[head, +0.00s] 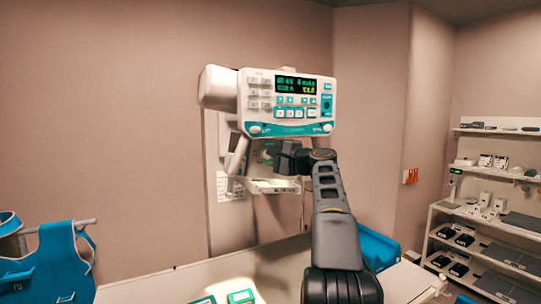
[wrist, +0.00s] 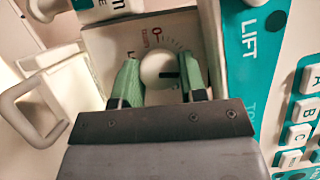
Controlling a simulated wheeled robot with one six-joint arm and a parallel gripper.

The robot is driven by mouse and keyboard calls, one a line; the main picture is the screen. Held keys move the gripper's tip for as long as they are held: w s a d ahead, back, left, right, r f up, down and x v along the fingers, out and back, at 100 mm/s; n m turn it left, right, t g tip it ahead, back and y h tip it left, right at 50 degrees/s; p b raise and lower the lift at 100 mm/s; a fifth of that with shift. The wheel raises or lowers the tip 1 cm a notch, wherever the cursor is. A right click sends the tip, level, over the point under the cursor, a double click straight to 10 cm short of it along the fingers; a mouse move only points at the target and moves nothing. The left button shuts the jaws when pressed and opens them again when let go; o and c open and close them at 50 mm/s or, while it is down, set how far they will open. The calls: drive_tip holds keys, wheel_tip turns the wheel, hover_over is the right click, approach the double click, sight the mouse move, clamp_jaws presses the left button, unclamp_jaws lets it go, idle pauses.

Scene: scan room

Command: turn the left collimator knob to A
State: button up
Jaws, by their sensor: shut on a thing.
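In the wrist view a round white knob (wrist: 155,68) with a short dark pointer line sits on a pale dial panel (wrist: 105,45). The pointer points toward the right finger. Tick marks and small red lettering lie above the knob, and a dark letter that looks like L is at its left. My gripper (wrist: 160,78) is shut on the knob, one green fingertip on each side. In the head view my gripper (head: 284,155) is at the collimator (head: 262,152) under the control console. The knob cannot be made out there, and I cannot read an A at the dial.
The white and teal console (head: 287,102) with a lit display hangs just above my gripper. A white handle (wrist: 35,110) sticks out left of the dial. A table (head: 180,285) lies below, and shelves (head: 485,205) stand at the right.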

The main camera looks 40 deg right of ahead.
drive_tip(key=o, duration=0.9)
drive_tip(key=b+v, duration=0.4)
drive_tip(key=v, duration=0.9)
drive_tip(key=shift+s, duration=0.4)
